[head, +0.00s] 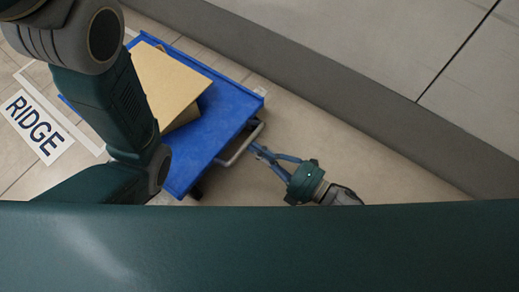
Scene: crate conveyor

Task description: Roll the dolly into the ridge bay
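The blue dolly (222,112) stands on the floor in the head view with a cardboard box (163,78) on its deck. Its grey handle (240,146) sticks out at the lower right. My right gripper (257,151) is at the handle, its fingers converging on the bar, and looks shut on it. The ridge bay shows as white floor lines (60,112) beside a RIDGE label (37,127). Bits of white marking also show by the dolly's upper and right corners. My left arm hides part of the dolly and bay; the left gripper is out of view.
A raised grey ledge (345,105) runs diagonally along the upper right, apart from the dolly. Bare tan floor (310,135) lies between the ledge and the handle. My own green body covers the bottom of the view.

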